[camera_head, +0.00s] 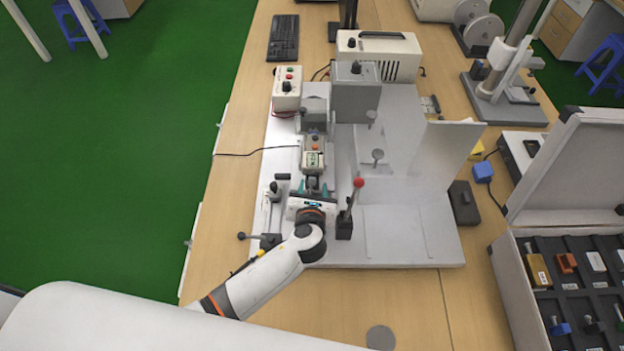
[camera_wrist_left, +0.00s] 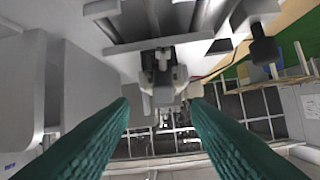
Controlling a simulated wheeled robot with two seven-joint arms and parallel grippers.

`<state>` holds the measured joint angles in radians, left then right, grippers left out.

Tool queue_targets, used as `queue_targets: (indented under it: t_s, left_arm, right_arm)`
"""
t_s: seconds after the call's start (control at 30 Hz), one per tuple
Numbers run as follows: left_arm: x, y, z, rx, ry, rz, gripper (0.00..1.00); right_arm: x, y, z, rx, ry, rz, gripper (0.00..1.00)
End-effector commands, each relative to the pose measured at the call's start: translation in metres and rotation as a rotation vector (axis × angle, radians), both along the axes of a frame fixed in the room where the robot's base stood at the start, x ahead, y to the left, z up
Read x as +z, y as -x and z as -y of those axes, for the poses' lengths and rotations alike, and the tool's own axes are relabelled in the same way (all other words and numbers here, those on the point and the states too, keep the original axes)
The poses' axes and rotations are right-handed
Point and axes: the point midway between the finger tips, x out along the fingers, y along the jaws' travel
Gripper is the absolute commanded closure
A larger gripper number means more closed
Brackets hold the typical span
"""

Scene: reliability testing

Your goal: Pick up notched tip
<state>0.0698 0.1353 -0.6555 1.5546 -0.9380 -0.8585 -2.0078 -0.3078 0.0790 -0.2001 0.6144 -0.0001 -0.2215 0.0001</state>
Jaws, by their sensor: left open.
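My left gripper (camera_head: 312,188) is over the test rig in the middle of the table, its teal fingers pointing toward the rig's grey head. In the left wrist view the two teal fingers (camera_wrist_left: 160,118) are spread apart with nothing between them. Ahead of them is a small grey metal holder (camera_wrist_left: 163,72) with a narrow slotted end. I cannot tell for sure whether this end is the notched tip. The force gauge body (camera_head: 312,160) lies just beyond the fingers in the head view. My right gripper is not in view.
A lever with a red knob (camera_head: 358,183) stands close right of my left gripper. A white control box (camera_head: 287,88) stands at the rig's back left. An open case (camera_head: 508,285) with several coloured tools is at the right. The rig's front right plate (camera_head: 400,235) is clear.

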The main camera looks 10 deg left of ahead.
Motion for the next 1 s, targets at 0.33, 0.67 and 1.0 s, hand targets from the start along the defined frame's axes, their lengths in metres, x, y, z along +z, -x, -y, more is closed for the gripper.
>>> queue_targets:
  t_s: [0.33, 0.67, 1.0]
  left_arm:
    - [-0.020, -0.038, -0.010, 0.001, 0.000, -0.001, 0.56]
    - [-0.021, -0.039, -0.010, 0.000, 0.000, -0.001, 0.69]
    - [-0.021, -0.039, -0.010, 0.000, 0.000, -0.001, 1.00]
  right_arm:
    - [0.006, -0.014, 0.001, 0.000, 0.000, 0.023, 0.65]
    - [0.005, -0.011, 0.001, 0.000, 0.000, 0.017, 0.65]
    - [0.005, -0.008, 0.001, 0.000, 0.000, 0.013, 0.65]
